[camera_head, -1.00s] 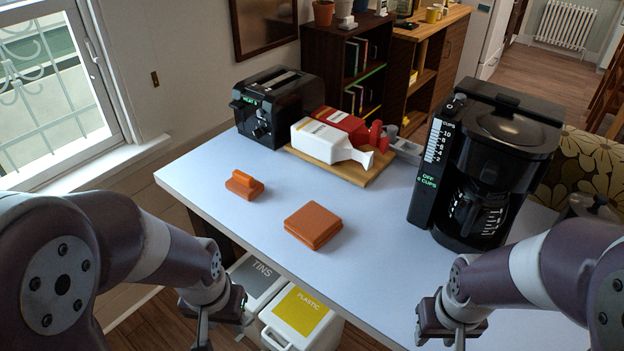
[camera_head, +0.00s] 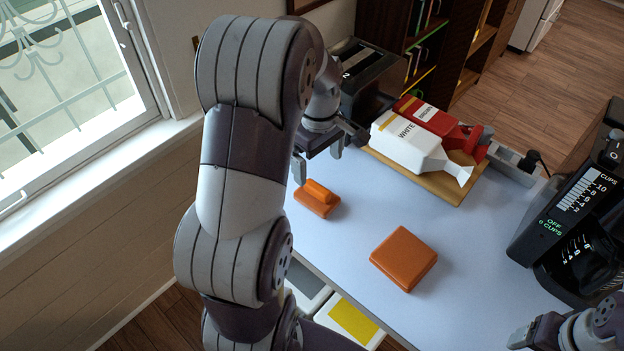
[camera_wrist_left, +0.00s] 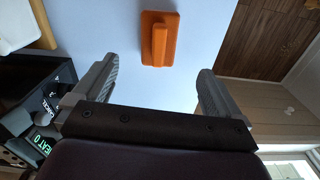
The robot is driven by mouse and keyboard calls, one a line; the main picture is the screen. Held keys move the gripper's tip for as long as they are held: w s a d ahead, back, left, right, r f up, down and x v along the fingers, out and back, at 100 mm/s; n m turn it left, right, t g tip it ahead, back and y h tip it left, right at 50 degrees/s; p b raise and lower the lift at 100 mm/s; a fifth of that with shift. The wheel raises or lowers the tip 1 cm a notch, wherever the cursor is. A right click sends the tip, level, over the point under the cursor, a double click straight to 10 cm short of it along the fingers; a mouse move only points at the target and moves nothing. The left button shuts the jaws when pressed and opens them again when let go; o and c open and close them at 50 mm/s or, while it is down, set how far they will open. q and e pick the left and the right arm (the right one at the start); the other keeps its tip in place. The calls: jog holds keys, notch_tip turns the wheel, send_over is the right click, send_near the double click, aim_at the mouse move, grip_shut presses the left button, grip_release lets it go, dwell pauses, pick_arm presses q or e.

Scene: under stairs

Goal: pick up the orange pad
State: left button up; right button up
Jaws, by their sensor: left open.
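A small orange pad with a raised grip bar (camera_head: 317,199) lies flat on the pale table near its left edge. It also shows in the left wrist view (camera_wrist_left: 170,45), between and beyond the fingertips. My left gripper (camera_head: 319,158) is open and empty, above the table just behind this pad in the head view. Its two spread fingers also show in the left wrist view (camera_wrist_left: 157,74). A larger square orange block (camera_head: 404,258) lies nearer and to the right. Part of my right gripper (camera_head: 520,337) shows at the lower right; its jaws are not clear.
A black toaster (camera_head: 368,80) stands close behind my left gripper. A black coffee maker (camera_head: 575,225) stands at the right. The table's middle is clear.

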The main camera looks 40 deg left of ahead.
aim_at(318, 188)
pick_arm(q)
jog(key=shift+s+f+n, duration=0.2)
jog(key=shift+f+n, duration=0.15)
jog(key=shift+f, duration=0.15)
jog(key=shift+s+f+n, duration=0.2)
jog(key=shift+f+n, duration=0.15)
jog(key=shift+f, duration=0.15)
jog(key=f, duration=0.3)
jog(key=f+p, duration=0.1)
jog(key=f, duration=0.5)
jog(key=shift+w+f, duration=0.2)
jog(key=shift+w, duration=0.2)
jog(key=shift+w+a+f, duration=0.1)
jog(key=shift+a+f, duration=0.05)
jog(key=shift+f, duration=0.05)
jog(key=shift+r, duration=0.1)
jog(key=c, duration=1.1)
